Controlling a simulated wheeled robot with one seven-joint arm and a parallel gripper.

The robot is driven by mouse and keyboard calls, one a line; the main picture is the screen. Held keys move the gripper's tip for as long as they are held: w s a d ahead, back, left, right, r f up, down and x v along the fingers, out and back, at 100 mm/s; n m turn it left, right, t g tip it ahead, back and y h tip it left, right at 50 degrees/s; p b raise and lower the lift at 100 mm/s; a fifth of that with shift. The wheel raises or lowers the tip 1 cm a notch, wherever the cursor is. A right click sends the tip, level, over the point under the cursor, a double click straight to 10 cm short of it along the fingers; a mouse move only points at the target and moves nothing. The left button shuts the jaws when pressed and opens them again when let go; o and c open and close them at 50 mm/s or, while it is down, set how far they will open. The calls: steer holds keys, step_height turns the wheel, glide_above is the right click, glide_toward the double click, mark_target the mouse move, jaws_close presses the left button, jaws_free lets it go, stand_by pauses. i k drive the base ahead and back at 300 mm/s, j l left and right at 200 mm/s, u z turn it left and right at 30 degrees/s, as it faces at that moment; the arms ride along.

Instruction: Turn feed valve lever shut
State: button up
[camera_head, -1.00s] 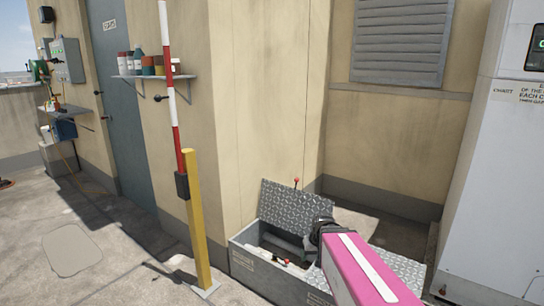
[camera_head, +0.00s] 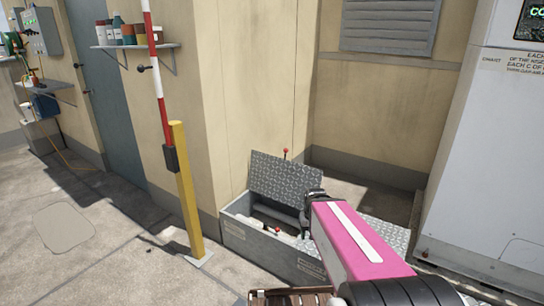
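A low grey box (camera_head: 262,243) stands on the floor against the wall, with a chequer-plate lid (camera_head: 286,177) raised at its left part. A small red-tipped lever (camera_head: 278,230) shows in the box opening. Another thin red-tipped lever (camera_head: 285,153) stands up behind the lid. I cannot tell which is the feed valve lever. My pink arm link reaches over the right part of the box. The dark end of my arm, where my gripper seems to be (camera_head: 308,215), is at the right side of the opening. Its fingers are too dark and small to read.
A yellow post (camera_head: 186,195) with a red and white pole (camera_head: 157,80) stands left of the box. A grey cabinet (camera_head: 492,150) stands at the right. A wall shelf (camera_head: 135,45) holds several cans. Open concrete floor lies at the left.

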mark_target(266, 226)
steer(key=i+j, duration=0.1)
steer(key=j, duration=1.3)
steer(key=i+z, duration=0.05)
